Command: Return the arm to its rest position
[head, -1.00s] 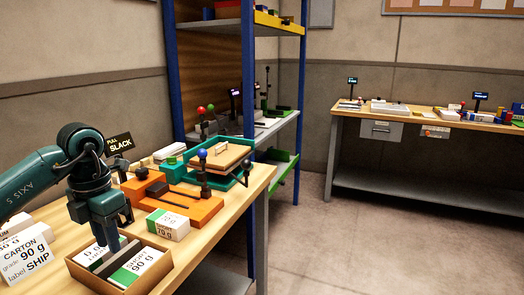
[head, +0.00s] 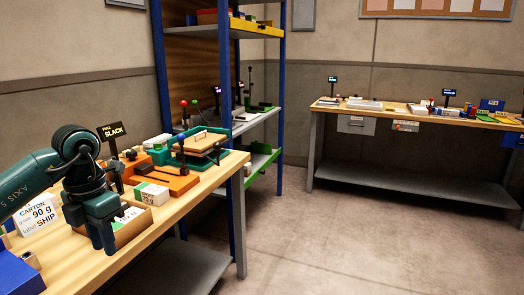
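My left arm comes in from the left with its dark green gripper (head: 103,243) pointing down at the near side of the wooden table. The gripper overlaps the left part of an open cardboard carton (head: 137,229) in the picture. A white and green ream (head: 128,216) shows inside the carton; the rest of it is hidden behind the gripper. I see nothing clearly held, but the fingertips are too dark and edge-on to tell their opening. My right gripper is out of view.
A sign reading 90 g SHIP (head: 38,214) stands left of the gripper. A blue object (head: 18,274) is at the lower left. A small ream (head: 152,193), an orange fixture (head: 168,181) and a green tray (head: 201,159) lie beyond. Open floor (head: 330,240) is at right.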

